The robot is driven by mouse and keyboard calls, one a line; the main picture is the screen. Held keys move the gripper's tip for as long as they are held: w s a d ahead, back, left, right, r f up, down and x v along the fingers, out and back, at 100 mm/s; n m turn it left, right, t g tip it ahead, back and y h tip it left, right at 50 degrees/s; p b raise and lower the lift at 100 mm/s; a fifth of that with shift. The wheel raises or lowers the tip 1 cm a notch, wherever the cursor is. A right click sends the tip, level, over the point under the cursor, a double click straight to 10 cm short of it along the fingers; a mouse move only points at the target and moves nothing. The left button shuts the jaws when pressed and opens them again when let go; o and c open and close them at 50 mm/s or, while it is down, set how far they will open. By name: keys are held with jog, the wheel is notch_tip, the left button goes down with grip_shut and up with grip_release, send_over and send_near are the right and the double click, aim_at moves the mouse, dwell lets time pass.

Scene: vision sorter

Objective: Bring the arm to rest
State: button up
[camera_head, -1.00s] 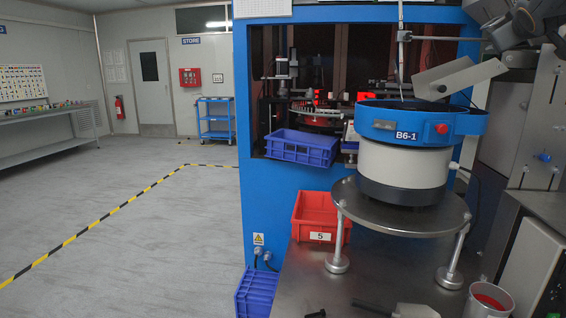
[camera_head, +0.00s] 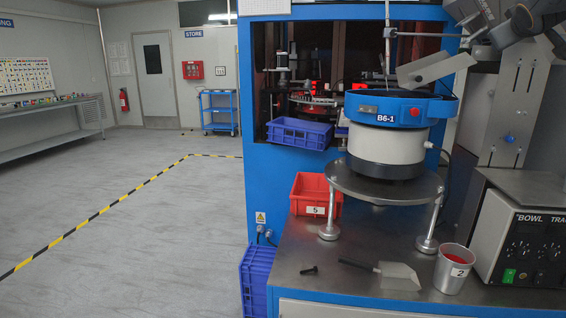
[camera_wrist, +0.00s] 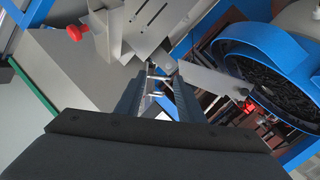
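My arm (camera_head: 530,22) is folded high at the top right corner of the head view, above the workbench and clear of it. My gripper (camera_wrist: 159,78) shows in the wrist view with its two dark fingers apart and only background between them. It holds nothing. In the wrist view the blue rim of the bowl feeder (camera_wrist: 262,45) is at the right, apart from the fingers. In the head view the feeder (camera_head: 390,145), labelled B6-1, stands on a round metal stand.
The metal bench holds a red bin marked 5 (camera_head: 314,196), a dark bolt (camera_head: 309,270), a scoop (camera_head: 396,275), a cup with red contents (camera_head: 452,270) and a control box (camera_head: 522,240). A blue crate (camera_head: 257,280) stands at left. The floor beyond is open.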

jog(key=s+a+f+g+y, duration=0.1)
jog(key=a+f+g+y, duration=0.1)
jog(key=a+f, duration=0.7)
jog(key=s+a+f+g+y, duration=0.2)
jog(key=a+f, duration=0.4)
jog(key=f, duration=0.7)
jog(key=s+a+f+g+y, duration=0.1)
jog(key=a+f+g+y, duration=0.1)
jog(key=a+f, duration=0.7)
jog(key=s+a+f+g+y, duration=0.1)
jog(key=s+a+f+g, duration=0.3)
jog(key=s+a+f, duration=0.4)
jog(key=s+a+f+g+y+p, duration=0.1)
jog(key=s+a+f+g, duration=0.3)
jog(key=s, duration=1.2)
jog(key=a+f+y, duration=0.1)
jog(key=a+f, duration=0.3)
jog(key=f, duration=0.3)
jog(key=shift+f, duration=0.25)
jog(key=shift+a, duration=0.1)
jog(key=shift+c, duration=0.3)
jog(key=shift+w+m, duration=0.1)
jog(key=shift+m, duration=0.2)
jog(key=shift+c, duration=0.2)
